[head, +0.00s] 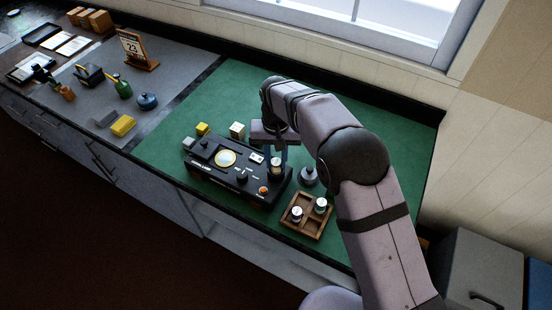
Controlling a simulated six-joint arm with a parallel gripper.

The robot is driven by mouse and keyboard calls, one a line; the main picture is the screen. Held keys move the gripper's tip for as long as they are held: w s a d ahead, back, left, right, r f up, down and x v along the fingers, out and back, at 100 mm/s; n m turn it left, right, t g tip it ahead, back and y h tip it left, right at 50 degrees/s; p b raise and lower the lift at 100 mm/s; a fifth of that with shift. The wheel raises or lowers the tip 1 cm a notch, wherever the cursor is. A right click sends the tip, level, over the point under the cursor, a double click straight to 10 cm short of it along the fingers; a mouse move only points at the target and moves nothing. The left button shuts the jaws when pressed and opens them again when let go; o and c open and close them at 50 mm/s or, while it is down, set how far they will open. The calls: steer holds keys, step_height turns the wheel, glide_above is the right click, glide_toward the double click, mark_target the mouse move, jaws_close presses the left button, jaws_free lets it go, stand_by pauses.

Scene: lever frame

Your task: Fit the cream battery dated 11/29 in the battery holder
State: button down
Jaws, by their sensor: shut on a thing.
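My gripper (277,160) points down over the right part of a black device (205,171), shut on a small pale battery (276,172). Its date is too small to read, and my fingers hide part of it. I cannot tell whether the battery touches the device. A battery holder is not clearly distinguishable; the device's top near my fingers is partly hidden. Two more pale-topped batteries, one at the front left (297,213) and one at the back right (320,205), stand in a divided wooden tray (289,220). Their dates are unreadable.
A round grey object (308,177) stands between device and tray. Yellow (203,129) and cream (237,130) blocks sit behind the device. A calendar (136,48) stands far left. The green mat (400,160) is clear at the right, beyond my arm.

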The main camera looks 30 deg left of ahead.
steer(key=shift+f, duration=0.7)
stand_by(0.9)
steer(key=c, duration=0.9)
jaws_free()
steer(key=shift+r, duration=0.1)
steer(key=shift+r+p, duration=1.95)
steer(key=shift+r, duration=1)
